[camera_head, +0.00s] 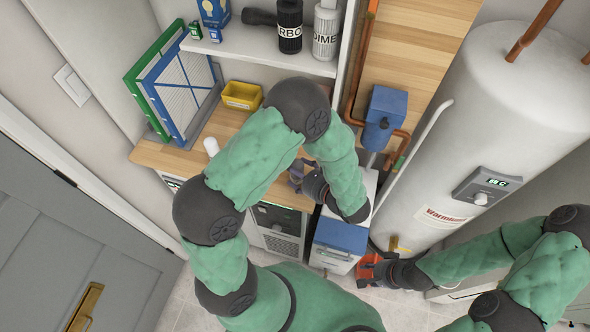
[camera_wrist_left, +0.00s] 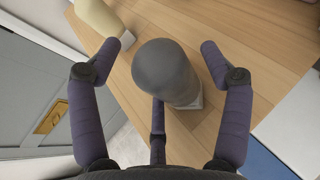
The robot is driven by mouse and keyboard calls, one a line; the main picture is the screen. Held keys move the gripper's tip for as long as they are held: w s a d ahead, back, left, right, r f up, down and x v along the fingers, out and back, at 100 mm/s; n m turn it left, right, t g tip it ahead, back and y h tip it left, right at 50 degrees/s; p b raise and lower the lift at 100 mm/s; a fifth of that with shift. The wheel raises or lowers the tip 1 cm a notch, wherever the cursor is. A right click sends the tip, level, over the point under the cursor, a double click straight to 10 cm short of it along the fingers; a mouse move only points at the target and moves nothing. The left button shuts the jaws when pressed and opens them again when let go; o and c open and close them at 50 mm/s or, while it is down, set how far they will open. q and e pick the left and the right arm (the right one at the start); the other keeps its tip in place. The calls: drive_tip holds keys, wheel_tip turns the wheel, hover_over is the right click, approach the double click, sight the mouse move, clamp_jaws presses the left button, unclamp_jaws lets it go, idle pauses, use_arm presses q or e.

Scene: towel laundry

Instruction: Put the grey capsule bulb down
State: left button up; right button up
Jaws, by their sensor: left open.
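The grey capsule bulb (camera_wrist_left: 165,70) stands on the wooden counter in the left wrist view, rounded grey end toward the camera and pale base (camera_wrist_left: 192,102) at the wood. My left gripper (camera_wrist_left: 168,55) is open, with purple fingers on either side of the bulb and visible gaps to it. A third finger is below it; whether that one touches I cannot tell. In the head view my left gripper (camera_head: 297,174) is at the counter's right end, and the bulb cannot be made out there. My right gripper (camera_head: 370,270) is low by the water heater, its fingers unclear beside something orange-red.
A white bulb-like object (camera_head: 211,146) lies on the counter (camera_head: 165,156), left of my left gripper. A yellow bin (camera_head: 241,95) and framed filters (camera_head: 175,88) are behind. A shelf (camera_head: 262,43) overhangs the back. The water heater (camera_head: 465,110) stands at right.

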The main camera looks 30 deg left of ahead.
use_arm(q)
drive_tip(key=p+v, duration=0.1)
drive_tip(key=v, duration=1.1)
drive_tip(key=shift+r, duration=0.1)
